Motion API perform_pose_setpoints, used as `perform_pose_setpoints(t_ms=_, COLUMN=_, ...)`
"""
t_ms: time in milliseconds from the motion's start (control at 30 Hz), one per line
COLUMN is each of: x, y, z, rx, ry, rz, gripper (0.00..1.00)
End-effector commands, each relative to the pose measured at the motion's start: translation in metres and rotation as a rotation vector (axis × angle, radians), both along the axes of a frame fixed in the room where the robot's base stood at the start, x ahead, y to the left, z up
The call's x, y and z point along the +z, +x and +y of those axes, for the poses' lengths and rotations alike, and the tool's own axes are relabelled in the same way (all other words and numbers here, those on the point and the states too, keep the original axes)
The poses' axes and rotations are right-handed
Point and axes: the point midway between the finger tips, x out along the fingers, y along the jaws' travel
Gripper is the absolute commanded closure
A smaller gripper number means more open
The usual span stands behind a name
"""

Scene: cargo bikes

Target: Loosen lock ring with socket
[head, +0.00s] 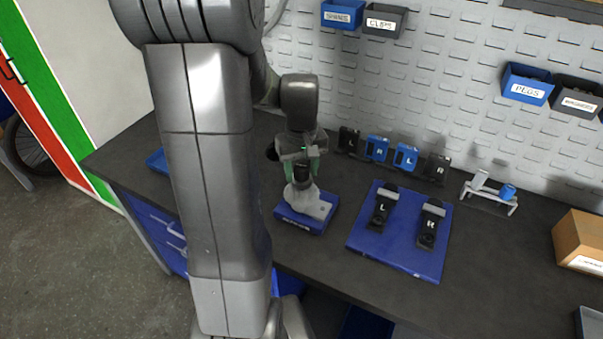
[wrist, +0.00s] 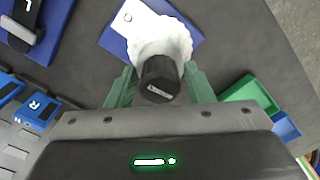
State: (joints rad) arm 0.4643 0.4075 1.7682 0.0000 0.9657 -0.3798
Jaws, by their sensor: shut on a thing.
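My gripper (head: 303,167) is over the blue base block (head: 293,221) on the dark bench. In the wrist view my gripper (wrist: 160,88) has its green fingers closed on the two sides of a black cylindrical socket (wrist: 160,70). The socket also shows in the head view (head: 301,172), upright. Below it is a pale, rounded hub-like part (wrist: 160,40) on the blue base (wrist: 119,42). The socket stands over or on this part; I cannot tell how deep it sits. The lock ring is hidden under the socket.
A blue mat (head: 385,259) with two black pedals marked L and R lies to the right. Several small black and blue blocks stand behind, near the pegboard. A grey stand (head: 490,193) and cardboard box (head: 580,240) are farther right. A green tray (wrist: 248,95) is in the wrist view.

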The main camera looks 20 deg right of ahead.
Motion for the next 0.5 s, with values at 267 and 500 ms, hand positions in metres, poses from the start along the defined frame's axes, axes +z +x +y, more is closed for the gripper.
perform_pose_setpoints(t_ms=267, x=-0.0012, y=-0.0002, z=0.0001, rx=0.015, ry=0.0, rz=0.001, gripper=0.94)
perform_pose_setpoints(t_ms=500, x=-0.0014, y=-0.0005, z=0.0002, rx=0.25, ry=0.001, rz=0.002, gripper=0.94)
